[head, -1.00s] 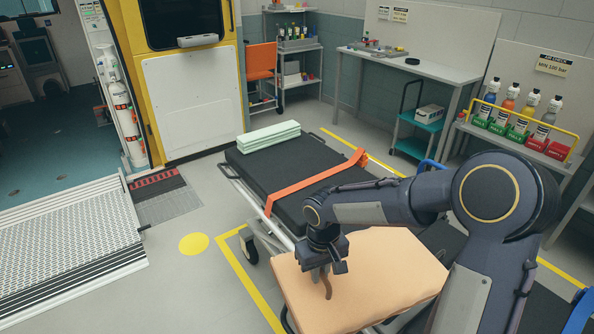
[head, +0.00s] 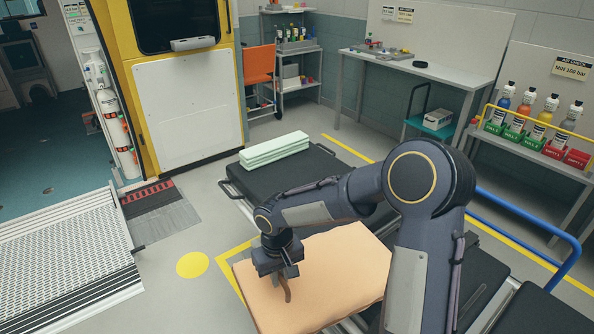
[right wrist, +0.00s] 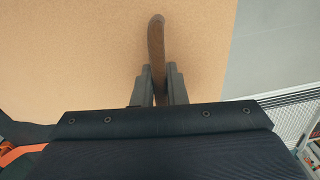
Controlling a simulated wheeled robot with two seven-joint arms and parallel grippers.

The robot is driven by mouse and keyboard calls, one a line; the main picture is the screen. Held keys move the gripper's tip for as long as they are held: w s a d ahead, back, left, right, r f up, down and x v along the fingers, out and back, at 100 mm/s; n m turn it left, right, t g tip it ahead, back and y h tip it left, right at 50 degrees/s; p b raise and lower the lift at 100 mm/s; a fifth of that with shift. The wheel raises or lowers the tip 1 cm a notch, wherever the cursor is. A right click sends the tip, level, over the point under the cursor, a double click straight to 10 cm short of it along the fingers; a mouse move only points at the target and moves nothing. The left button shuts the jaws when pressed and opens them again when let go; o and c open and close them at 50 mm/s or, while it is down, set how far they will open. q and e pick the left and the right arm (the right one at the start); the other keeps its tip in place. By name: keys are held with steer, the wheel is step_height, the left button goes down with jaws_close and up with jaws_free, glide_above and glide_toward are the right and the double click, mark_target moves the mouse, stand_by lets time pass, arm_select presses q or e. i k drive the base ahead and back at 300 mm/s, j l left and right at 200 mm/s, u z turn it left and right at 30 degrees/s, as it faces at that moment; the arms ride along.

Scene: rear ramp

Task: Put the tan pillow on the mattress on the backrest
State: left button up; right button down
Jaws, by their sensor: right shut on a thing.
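The tan pillow (head: 345,262) is a flat, light orange-tan cushion in the lower middle of the head view. It also fills much of the right wrist view (right wrist: 70,55). My right gripper (head: 283,272) is shut on the pillow's brown strap (right wrist: 156,45), which stands between its two fingers in the wrist view (right wrist: 160,88). The black mattress (head: 265,183) lies on the stretcher behind the pillow, with more black sections (head: 490,268) to the right. My right arm hides its middle. I cannot tell whether the pillow touches the mattress. My left gripper is not in view.
A folded pale green blanket (head: 274,150) lies on the mattress's far end. A blue rail (head: 530,220) runs along the right. A ridged metal ramp (head: 60,260) is at the left. A bottle shelf (head: 540,140) and a workbench (head: 430,70) stand behind.

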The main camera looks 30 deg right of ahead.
mark_target(299, 176)
steer(key=i+z, duration=0.15)
steer(key=i, duration=0.4)
steer(key=i+j+z, duration=0.2)
steer(key=i, duration=0.3)
steer(key=i+j+z, duration=0.15)
steer(key=i, duration=0.4)
steer(key=i+z, duration=0.1)
steer(key=i, duration=0.4)
